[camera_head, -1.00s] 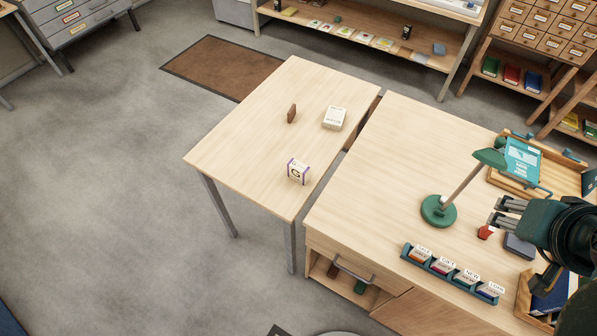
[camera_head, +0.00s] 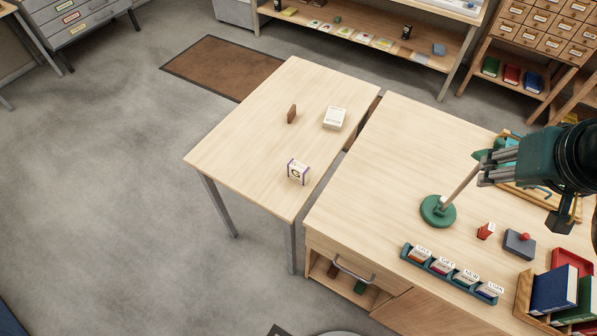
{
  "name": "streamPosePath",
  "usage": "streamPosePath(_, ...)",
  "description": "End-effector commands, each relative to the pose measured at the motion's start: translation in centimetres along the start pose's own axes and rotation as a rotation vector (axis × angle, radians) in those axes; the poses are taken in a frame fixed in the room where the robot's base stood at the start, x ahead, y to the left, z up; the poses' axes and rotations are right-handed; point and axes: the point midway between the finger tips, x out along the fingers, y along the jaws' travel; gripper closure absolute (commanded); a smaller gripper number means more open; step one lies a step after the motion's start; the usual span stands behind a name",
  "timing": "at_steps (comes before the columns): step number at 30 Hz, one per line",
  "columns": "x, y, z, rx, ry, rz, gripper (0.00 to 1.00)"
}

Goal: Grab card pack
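Three small items stand or lie on the left table (camera_head: 235,150). A white box with purple edges and a dark round mark (camera_head: 298,172) stands near its front right side. A white box with small print on it (camera_head: 334,118) lies near the right edge. A small brown block (camera_head: 291,114) stands upright left of it. I cannot tell for sure which one is the card pack. My gripper (camera_head: 484,170) is above the right desk, by the green lamp, far right of these items. Its grey fingers point left and hold nothing visible; their gap is unclear.
The green desk lamp (camera_head: 438,210) stands between my gripper and the left table; my gripper hides its head. A teal card holder (camera_head: 449,272), a grey stamp pad (camera_head: 519,244) and books (camera_head: 554,290) are on the right desk (camera_head: 400,160). A narrow gap separates the tables.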

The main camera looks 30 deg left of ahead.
Motion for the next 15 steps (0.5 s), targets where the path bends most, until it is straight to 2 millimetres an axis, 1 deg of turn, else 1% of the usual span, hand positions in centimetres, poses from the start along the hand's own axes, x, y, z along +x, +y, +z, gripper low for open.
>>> streamPosePath(1,0.0,-0.9,-1.0,-0.031,-0.010,-0.012,0.62)
streamPosePath(3,0.2,-2.0,-2.0,-0.073,-0.028,-0.026,0.62)
streamPosePath(11,0.8,-6.4,-5.7,-0.230,-0.087,-0.078,0.62)
streamPosePath(15,1.2,-9.1,-7.4,-0.317,-0.117,-0.106,0.62)
